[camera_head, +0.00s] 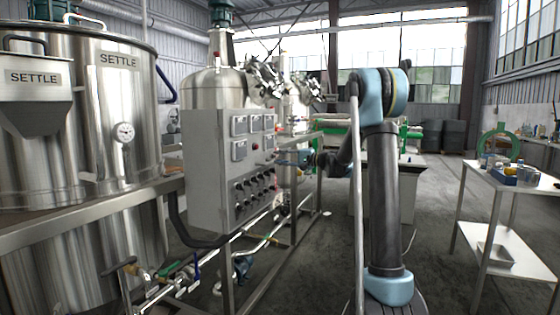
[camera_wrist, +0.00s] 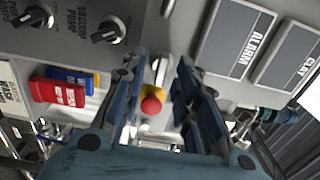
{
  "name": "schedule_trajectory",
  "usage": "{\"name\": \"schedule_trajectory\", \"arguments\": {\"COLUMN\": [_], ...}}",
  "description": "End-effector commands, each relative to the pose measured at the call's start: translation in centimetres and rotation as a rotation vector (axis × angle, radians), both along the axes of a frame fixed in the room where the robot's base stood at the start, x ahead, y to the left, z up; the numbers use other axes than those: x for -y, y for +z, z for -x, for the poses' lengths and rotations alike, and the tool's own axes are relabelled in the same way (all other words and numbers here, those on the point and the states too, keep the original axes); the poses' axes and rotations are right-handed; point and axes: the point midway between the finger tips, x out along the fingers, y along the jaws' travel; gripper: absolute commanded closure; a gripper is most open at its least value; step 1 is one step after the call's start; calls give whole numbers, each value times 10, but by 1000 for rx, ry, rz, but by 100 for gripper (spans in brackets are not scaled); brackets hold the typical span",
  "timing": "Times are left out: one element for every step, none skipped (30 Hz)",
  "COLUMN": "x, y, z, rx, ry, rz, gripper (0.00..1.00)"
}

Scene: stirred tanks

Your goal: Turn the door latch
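A grey control cabinet (camera_head: 213,175) with gauges and rows of black knobs stands left of centre in the head view; its panel (camera_wrist: 140,20) fills the top of the wrist view. My gripper (camera_head: 287,157) is at the cabinet's right side in the head view. In the wrist view its two blue fingers are apart, with the gripper (camera_wrist: 163,68) against or close to the panel edge. A small pale metal piece (camera_wrist: 160,68) shows between the fingertips; I cannot tell whether it is the door latch. A red knob with a yellow part (camera_wrist: 152,103) appears behind it, between the fingers.
Red and blue blocks (camera_wrist: 58,92) lie left of the fingers in the wrist view. Steel settle tanks (camera_head: 105,105) stand at left, with pipes and valves (camera_head: 165,275) low in front. A white cart (camera_head: 505,180) with small items stands at right. The floor between is clear.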

Motion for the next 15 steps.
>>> {"name": "schedule_trajectory", "arguments": {"x": [-5,-7,-9,-10,-11,-12,-12,-12,-12,-12,-12,-12,-12,-12,-12], "y": [0,0,0,0,0,0,0,0,0,0,0,0,0,0,0], "z": [-1,-2,-2,-3,-3,-3,-4,-4,-4,-4,-4,-4,-4,-4,-4], "rx": [0,0,0,0,0,0,0,0,0,0,0,0,0,0,0], "ry": [2,2,2,2,2,1,1,1,1,1,1,1,1,1,1], "rz": [0,0,0,0,0,0,0,0,0,0,0,0,0,0,0], "gripper": [72,72,72,72,72,72,72,72,72,72,72,72,72,72,78]}}
